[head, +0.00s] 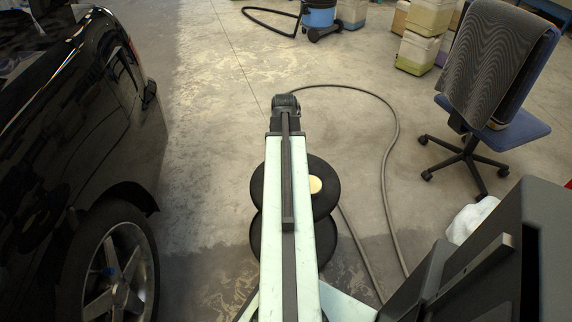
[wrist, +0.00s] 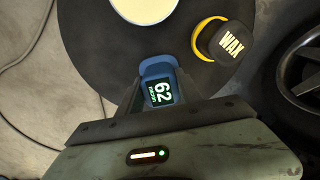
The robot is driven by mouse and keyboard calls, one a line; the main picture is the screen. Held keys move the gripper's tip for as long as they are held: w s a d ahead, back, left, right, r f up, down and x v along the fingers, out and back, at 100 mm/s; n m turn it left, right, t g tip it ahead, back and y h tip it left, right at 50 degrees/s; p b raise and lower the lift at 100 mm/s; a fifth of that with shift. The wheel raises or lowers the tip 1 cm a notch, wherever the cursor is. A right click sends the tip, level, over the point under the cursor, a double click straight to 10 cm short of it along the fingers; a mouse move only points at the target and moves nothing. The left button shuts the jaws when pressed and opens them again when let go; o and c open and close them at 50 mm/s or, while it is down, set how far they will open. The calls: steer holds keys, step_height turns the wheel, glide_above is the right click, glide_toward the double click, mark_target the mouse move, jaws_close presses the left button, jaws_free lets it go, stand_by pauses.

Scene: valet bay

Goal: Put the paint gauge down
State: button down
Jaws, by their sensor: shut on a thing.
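The paint gauge (wrist: 158,84) is a small blue device with a dark screen reading 62 micron. My gripper (wrist: 160,98) is shut on it in the wrist view, and the gauge points away from my wrist. It is over the near part of a round black top (wrist: 95,45); I cannot tell whether it touches. In the head view the round black top (head: 328,205) is partly hidden under my arm, and the gauge and gripper are hidden there.
A dark wax tin (wrist: 228,42) with a yellow rim and a cream disc (wrist: 145,8) are on the round top. A black car (head: 75,130) stands left, a blue chair (head: 490,90) right. A grey hose (head: 392,150) lies on the floor.

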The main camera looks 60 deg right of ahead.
steer(key=c, duration=0.8)
jaws_free()
step_height(320, 180, up, 12)
steer(key=p, duration=1.2)
steer(key=shift+r, duration=0.15)
